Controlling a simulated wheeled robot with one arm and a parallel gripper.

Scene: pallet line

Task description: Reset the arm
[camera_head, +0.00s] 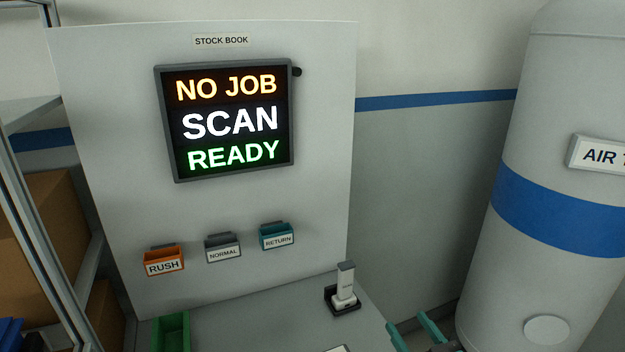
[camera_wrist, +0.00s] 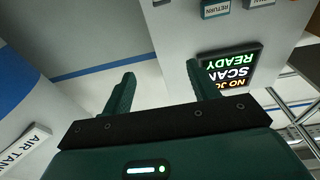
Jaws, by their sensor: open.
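My gripper (camera_wrist: 158,90) shows in the wrist view with its two green fingers wide apart and nothing between them. The wrist view is turned over, so the sign's words stand upside down there. In the head view, green finger parts of my gripper (camera_head: 417,331) show at the bottom edge, right of the grey desk; the rest of my arm is out of the picture.
A grey stock book panel (camera_head: 320,150) carries a screen (camera_head: 228,160) reading NO JOB, SCAN, READY. RUSH (camera_head: 163,262), NORMAL (camera_head: 222,249) and RETURN (camera_head: 276,238) holders hang below. A scanner (camera_head: 344,290) stands on the desk (camera_head: 265,325). An air tank (camera_head: 560,100) stands right, shelves with boxes (camera_head: 55,225) left.

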